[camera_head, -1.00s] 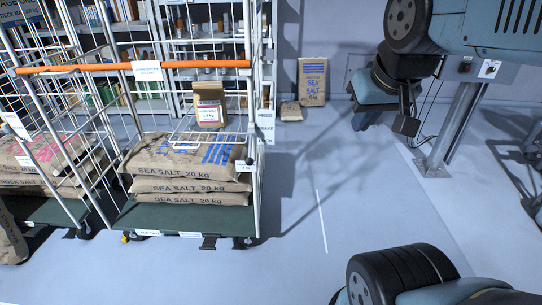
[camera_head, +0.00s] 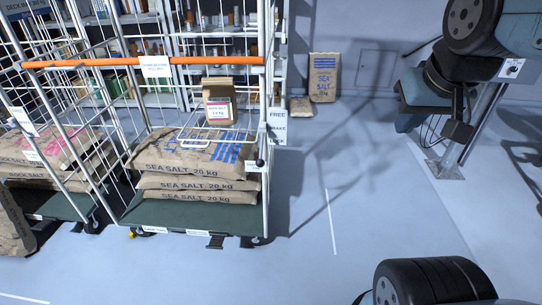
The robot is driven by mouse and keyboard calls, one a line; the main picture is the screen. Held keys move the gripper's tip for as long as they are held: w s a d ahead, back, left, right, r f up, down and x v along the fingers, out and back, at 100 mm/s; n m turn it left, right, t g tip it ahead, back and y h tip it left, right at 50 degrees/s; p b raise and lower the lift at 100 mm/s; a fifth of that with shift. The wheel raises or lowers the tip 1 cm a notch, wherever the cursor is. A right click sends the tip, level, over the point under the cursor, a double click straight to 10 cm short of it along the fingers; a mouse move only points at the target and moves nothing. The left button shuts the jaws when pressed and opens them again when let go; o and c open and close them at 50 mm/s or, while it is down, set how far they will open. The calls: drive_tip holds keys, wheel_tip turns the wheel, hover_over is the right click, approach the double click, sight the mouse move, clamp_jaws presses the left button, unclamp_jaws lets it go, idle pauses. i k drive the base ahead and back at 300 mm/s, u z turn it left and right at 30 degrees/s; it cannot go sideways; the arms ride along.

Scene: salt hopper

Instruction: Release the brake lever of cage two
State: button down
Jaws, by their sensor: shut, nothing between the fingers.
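The nearer wire cage (camera_head: 265,205) stands at centre left, loaded with stacked sea salt sacks (camera_head: 195,165). A card (camera_head: 278,120) on its right side reads FREE above what looks like BRAKE. A small dark knob (camera_head: 260,162) sits on the right post below the card; it may be the brake lever, but I cannot tell its setting. Dark pedal-like pieces (camera_head: 216,241) show under the deck's front edge. My gripper (camera_head: 457,126) hangs at upper right, well to the right of the cage, touching nothing. It is shut and empty; its fingertips are hard to make out.
A second loaded cage (camera_head: 50,210) stands close on the left. An orange bar (camera_head: 110,62) crosses the nearer cage's front. A paper bag (camera_head: 219,101) sits above its sacks. Another salt sack (camera_head: 323,78) leans at the back wall. The floor (camera_head: 340,215) right of the cage is clear.

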sight(260, 163)
drive_tip(key=i, duration=0.95)
drive_tip(key=u, duration=0.05)
